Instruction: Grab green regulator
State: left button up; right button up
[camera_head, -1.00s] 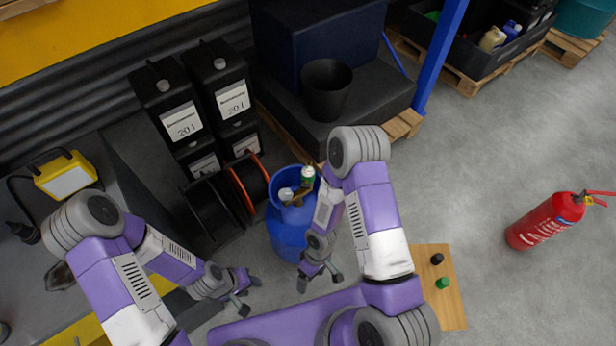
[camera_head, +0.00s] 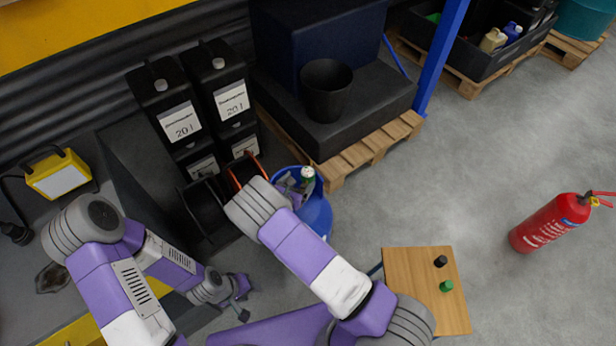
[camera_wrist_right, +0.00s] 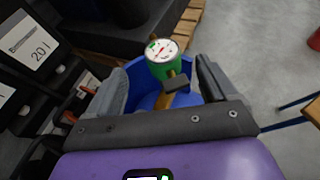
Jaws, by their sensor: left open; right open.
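The green regulator, a round gauge with a white dial and green body, sits on brass fittings at the top of the blue cylinder (camera_head: 318,215). It shows in the head view (camera_head: 307,174) and in the right wrist view (camera_wrist_right: 162,62). My right gripper (camera_wrist_right: 163,72) is open, its two fingers spread on either side of the regulator in that view; I cannot tell whether they touch it. In the head view my right forearm hides part of the cylinder. My left gripper (camera_head: 243,298) is open and empty, low and to the left of the cylinder.
A wooden table (camera_head: 415,285) at right holds a black knob (camera_head: 440,261) and a green knob (camera_head: 446,286). A red extinguisher (camera_head: 548,222) stands on the floor. Black canisters (camera_head: 178,110) and a cable reel (camera_head: 205,208) crowd the cylinder's left; a pallet (camera_head: 370,150) stands behind.

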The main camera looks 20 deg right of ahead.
aim_at(307, 175)
jog(key=b+x, duration=0.2)
jog(key=x, duration=0.3)
jog(key=shift+d+f, duration=0.15)
jog(key=shift+d, duration=0.05)
jog(key=shift+c, duration=0.4)
jog(key=c, duration=1.4)
